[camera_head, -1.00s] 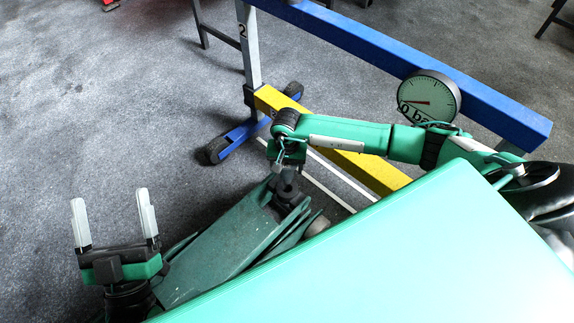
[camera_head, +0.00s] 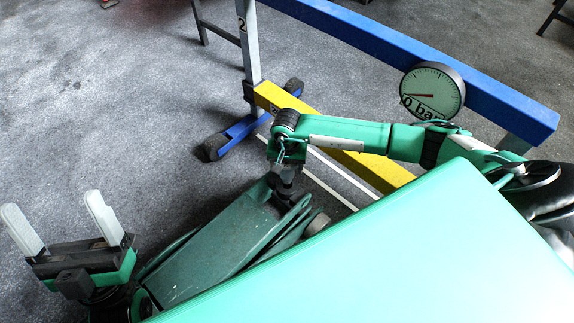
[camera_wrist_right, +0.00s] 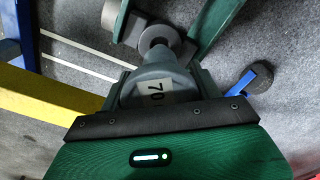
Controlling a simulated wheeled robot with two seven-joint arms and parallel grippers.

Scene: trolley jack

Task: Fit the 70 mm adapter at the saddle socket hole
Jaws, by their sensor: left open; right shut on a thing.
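The green trolley jack (camera_head: 215,250) lies on the floor, partly hidden by a large pale green surface. My right gripper (camera_head: 287,168) is over its saddle end and points down. In the right wrist view it is shut on the grey adapter (camera_wrist_right: 150,72), whose label reads 70. A round grey part with a dark middle (camera_wrist_right: 159,40) shows just beyond the adapter, between the jack's green arms (camera_wrist_right: 215,25). I cannot tell whether the adapter's lower end is in the socket hole; it is hidden. My left gripper (camera_head: 55,212) is open and empty, left of the jack.
A blue and yellow frame (camera_head: 330,150) on dark wheels stands behind the jack, close to my right arm. A round pressure gauge (camera_head: 432,92) is at its blue beam. Grey floor (camera_head: 110,110) is free at the left and back.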

